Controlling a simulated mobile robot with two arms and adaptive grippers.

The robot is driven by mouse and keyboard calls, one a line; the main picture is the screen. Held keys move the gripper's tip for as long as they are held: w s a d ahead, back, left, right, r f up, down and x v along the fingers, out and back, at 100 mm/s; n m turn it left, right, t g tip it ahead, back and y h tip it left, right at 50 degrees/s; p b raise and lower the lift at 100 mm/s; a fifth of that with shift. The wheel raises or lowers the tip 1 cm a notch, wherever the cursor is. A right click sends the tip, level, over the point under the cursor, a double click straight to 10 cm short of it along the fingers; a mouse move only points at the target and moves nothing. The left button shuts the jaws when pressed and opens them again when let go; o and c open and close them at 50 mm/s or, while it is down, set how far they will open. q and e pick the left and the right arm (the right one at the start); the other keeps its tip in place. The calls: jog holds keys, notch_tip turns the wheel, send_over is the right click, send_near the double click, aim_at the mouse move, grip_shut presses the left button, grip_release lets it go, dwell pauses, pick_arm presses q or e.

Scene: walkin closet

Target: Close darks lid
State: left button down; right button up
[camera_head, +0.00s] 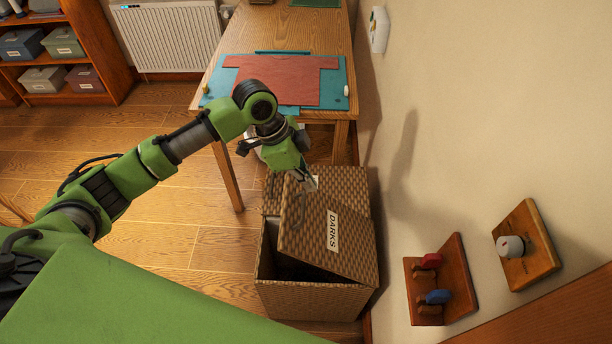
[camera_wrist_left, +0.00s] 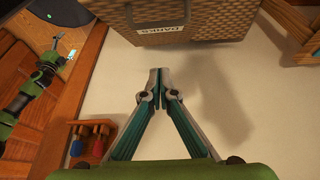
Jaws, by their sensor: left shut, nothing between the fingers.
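The wicker hamper (camera_head: 312,302) stands on the floor against the wall. Its woven lid (camera_head: 305,232), with a white DARKS label, is partly open and tilted, and a dark gap shows beneath its edge. The labelled wicker panel (camera_wrist_left: 215,22) also shows at the top of the left wrist view. My left gripper (camera_head: 311,184) is shut and empty at the lid's far end in the head view; I cannot tell whether it touches. Its fingertips (camera_wrist_left: 158,72) meet in the left wrist view.
A shelf (camera_head: 105,50) and radiator (camera_head: 168,38) are at the back. Floor left of the hamper is clear.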

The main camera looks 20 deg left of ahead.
pick_arm(q)
jog(key=f+p, duration=0.1)
jog(key=f, duration=0.1)
jog(key=f+p, duration=0.1)
jog(key=f, duration=0.2)
jog(key=f+p, duration=0.1)
jog(key=f, duration=0.2)
jog(key=shift+s+a+f, duration=0.1)
jog(key=shift+a+f, duration=0.1)
jog(key=shift+a, duration=0.1)
jog(key=shift+f, duration=0.1)
